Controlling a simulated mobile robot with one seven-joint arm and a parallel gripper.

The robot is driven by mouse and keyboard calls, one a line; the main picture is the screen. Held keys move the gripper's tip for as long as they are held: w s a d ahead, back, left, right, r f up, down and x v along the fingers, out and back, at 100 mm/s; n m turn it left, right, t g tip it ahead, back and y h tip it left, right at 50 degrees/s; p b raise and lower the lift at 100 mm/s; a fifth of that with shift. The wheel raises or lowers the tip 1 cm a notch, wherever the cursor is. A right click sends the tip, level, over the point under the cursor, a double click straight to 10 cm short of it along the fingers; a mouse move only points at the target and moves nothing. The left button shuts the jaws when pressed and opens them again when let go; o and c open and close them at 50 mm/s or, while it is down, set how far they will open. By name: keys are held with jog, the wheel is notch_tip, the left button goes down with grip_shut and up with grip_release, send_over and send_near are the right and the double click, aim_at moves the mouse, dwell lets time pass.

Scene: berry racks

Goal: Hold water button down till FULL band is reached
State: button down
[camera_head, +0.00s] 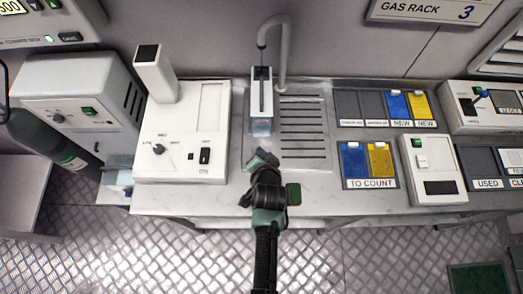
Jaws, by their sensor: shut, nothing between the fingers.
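A pale upright dispenser (261,88) with a dark vertical slot stands at the back of the bench, under a curved grey pipe (284,45). A small clear, bluish vessel (262,127) is at its foot. No FULL band or water level can be made out. My gripper (262,157) is shut and empty, just in front of the vessel, over the front of the bench. A small dark green square (293,193) shows right of my wrist; I cannot tell whether it is a button. No water button can be clearly identified.
A white machine (185,135) with a knob and switch stands left. A slotted drain plate (303,125) lies right of the dispenser. Blue and yellow cards sit in labelled trays, including TO COUNT (371,184). A white box (433,170) stands farther right.

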dwell(0.8)
jog(key=shift+r+p, duration=0.9)
jog(key=shift+p, duration=0.05)
jog(key=shift+r, duration=0.1)
notch_tip(320, 180, up, 5)
jog(key=p, duration=0.4)
jog(key=shift+p, duration=0.35)
